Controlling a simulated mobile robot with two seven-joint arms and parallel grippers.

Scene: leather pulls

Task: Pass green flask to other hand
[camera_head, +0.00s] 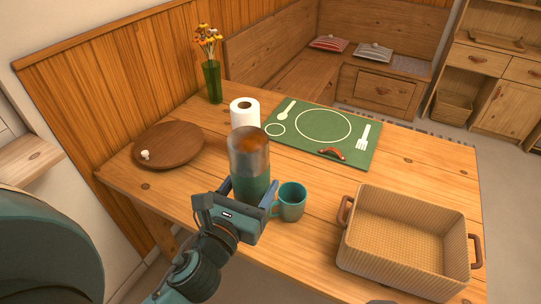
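The green flask (250,165) stands upright near the middle of the view, with a brownish, glossy upper part and a green lower part. My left gripper (248,190) reaches in from the lower left, with one finger on each side of the flask's lower part, and appears shut on it. The flask's bottom is hidden behind the gripper body, so I cannot tell whether it touches the table.
A teal mug (291,203) stands just right of the gripper. A wicker basket (372,262) is at the front right. A paper roll (244,112), round wooden board (185,137), vase (212,82) and green placemat (362,157) with a sausage (331,153) lie beyond. The table's right back is clear.

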